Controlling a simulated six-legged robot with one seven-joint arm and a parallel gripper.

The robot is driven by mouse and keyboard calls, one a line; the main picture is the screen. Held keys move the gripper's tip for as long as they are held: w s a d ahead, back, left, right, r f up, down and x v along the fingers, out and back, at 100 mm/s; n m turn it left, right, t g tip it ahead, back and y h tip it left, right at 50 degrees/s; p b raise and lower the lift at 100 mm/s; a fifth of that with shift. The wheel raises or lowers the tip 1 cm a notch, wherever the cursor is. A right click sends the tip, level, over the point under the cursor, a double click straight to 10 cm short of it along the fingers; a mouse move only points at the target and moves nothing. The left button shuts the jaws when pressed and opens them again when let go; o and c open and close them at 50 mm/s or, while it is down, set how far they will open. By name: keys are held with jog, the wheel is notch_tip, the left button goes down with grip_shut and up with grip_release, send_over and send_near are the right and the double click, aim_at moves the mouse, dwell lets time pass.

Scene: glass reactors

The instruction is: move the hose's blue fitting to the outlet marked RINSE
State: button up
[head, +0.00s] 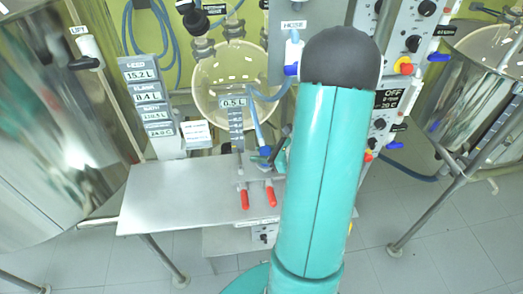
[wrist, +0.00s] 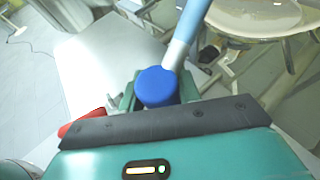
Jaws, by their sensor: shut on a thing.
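The hose's blue fitting (wrist: 156,87) sits between the fingers of my gripper (wrist: 158,97), which is shut on it, in the wrist view. The light blue hose (wrist: 188,33) runs up and away from the fitting there. In the head view my gripper (head: 270,158) is low beside my teal arm, just above the steel table, and the hose (head: 258,128) rises from it. The arm hides part of the gripper.
A round glass vessel (head: 215,85) stands behind. Large steel vessels stand at left (head: 50,130) and right (head: 480,90). A control panel with valves (head: 412,45) is right of my arm.

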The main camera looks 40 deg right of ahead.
jog(key=shift+f, duration=1.45)
jog(key=o, duration=1.3)
jog(key=shift+c, duration=0.2)
jog(key=v, duration=1.2)
jog(key=shift+d, duration=0.1)
